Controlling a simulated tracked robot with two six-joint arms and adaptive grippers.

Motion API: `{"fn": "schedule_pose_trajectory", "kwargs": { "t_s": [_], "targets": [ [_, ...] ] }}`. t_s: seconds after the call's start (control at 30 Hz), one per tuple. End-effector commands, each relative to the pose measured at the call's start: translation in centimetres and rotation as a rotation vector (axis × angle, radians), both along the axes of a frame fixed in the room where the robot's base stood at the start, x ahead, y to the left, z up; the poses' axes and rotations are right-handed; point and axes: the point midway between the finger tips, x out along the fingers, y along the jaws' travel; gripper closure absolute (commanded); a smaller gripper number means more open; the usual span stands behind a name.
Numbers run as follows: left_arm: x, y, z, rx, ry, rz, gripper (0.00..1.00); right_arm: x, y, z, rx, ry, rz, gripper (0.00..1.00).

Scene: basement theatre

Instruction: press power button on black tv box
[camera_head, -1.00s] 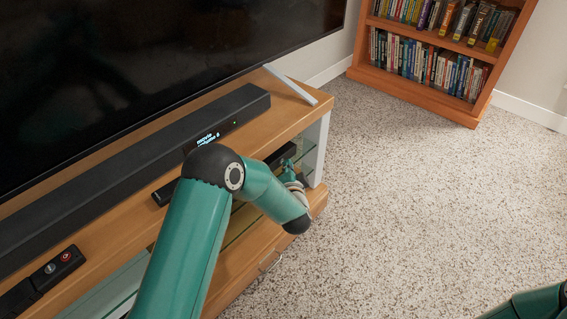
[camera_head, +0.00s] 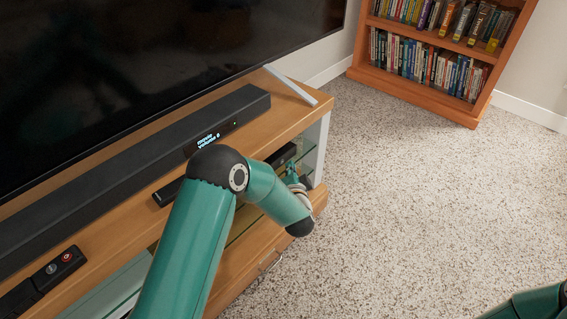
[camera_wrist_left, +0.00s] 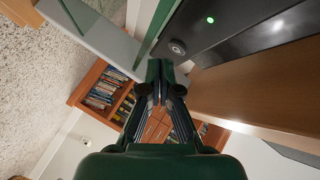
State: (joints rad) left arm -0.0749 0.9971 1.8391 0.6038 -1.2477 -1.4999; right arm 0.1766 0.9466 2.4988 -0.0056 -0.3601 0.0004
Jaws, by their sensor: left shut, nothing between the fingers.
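The black TV box (camera_head: 281,155) sits on the glass shelf of the wooden TV stand, near its right end, partly hidden by my left arm. In the left wrist view the box (camera_wrist_left: 235,30) shows a lit green light (camera_wrist_left: 210,20) and a round power button (camera_wrist_left: 177,47) on its front. My left gripper (camera_wrist_left: 160,72) is shut and empty, its fingertips close to the button, just below and left of it in that view. I cannot tell whether they touch. It also shows small in the head view (camera_head: 291,172). My right gripper is out of view.
A long black soundbar (camera_head: 130,155) with a lit display lies on the wooden TV stand (camera_head: 303,119) below a large TV (camera_head: 140,60). A small black device (camera_head: 58,268) with a red button lies at the left. A bookcase (camera_head: 430,60) stands behind open carpet.

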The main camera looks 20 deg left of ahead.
Motion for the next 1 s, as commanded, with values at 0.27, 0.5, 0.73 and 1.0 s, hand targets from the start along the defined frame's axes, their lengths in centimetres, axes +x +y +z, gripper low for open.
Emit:
{"fn": "schedule_pose_trajectory", "kwargs": {
  "t_s": [0.27, 0.5, 0.73, 1.0],
  "targets": [
    [0.0, -0.1, 0.0, 0.0, 0.0, 0.0, 1.0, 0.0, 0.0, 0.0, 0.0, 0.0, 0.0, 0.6],
    [-0.6, -1.8, 0.0, 0.0, 0.001, -0.003, 1.0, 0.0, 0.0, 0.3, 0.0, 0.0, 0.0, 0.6],
    [-1.4, -4.0, 0.0, 0.0, 0.001, -0.002, 1.0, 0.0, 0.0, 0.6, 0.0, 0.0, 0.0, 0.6],
    [-2.0, -5.6, 0.0, 0.0, 0.0, 0.0, 1.0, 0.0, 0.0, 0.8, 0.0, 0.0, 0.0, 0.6]
  ]
}}
